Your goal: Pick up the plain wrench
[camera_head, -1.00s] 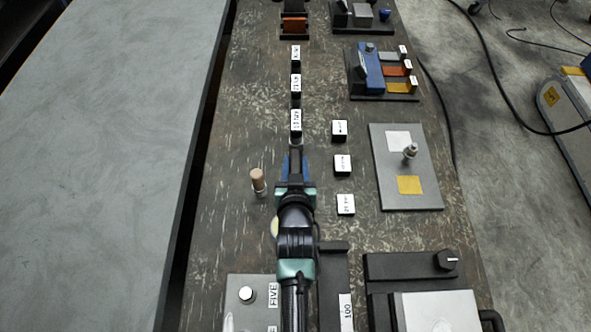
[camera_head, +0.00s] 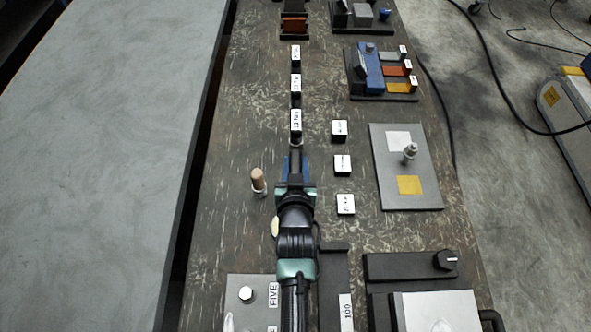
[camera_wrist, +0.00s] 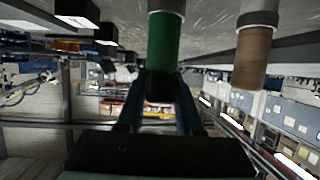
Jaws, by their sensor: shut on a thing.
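A tan-handled tool (camera_head: 258,179) with a pale collar stands upright on the bench, left of my gripper. It also shows in the wrist view (camera_wrist: 252,55). A green-handled tool (camera_wrist: 165,45) with a grey collar is in front of my gripper in the wrist view; in the head view my arm hides it. My gripper (camera_head: 293,157) points away along the bench, its blue fingers closed on the dark end of the green handle. The tan handle is apart from the fingers. The wrench parts of both tools are hidden, so I cannot tell which is the plain wrench.
A row of labelled black blocks (camera_head: 296,121) lies just beyond my gripper, and several more (camera_head: 342,164) stand to its right. A grey plate (camera_head: 408,195) with a knob lies farther right. Bare bench lies left of the tan handle.

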